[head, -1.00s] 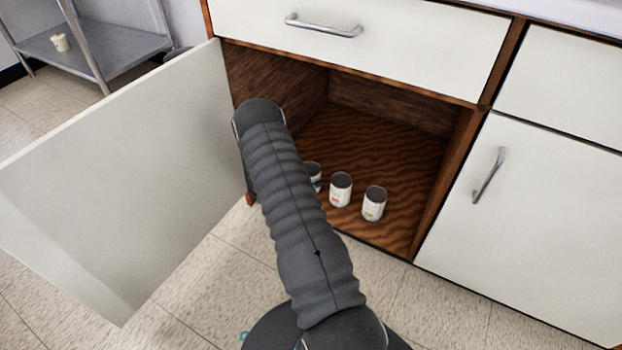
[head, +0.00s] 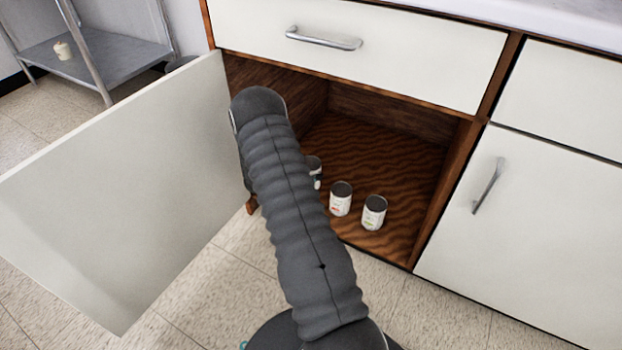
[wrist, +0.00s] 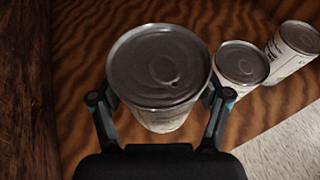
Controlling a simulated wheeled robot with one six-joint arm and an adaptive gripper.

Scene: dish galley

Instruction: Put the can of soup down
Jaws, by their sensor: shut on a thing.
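My gripper (wrist: 160,103) is shut on a can of soup (wrist: 158,65), a pale-labelled can with a grey metal lid, upright between the two fingers in the wrist view. In the head view only its right edge (head: 317,172) shows beside my dark arm, inside the open cabinet. My gripper is hidden there by the arm. The wrist view does not show whether the can's base touches the wooden cabinet floor (head: 385,160).
Two more cans stand to the right of the held one, a nearer (head: 341,199) and a farther (head: 374,213). The cabinet floor behind them is clear. The open door (head: 120,190) stands to the left. A closed drawer (head: 360,50) is above.

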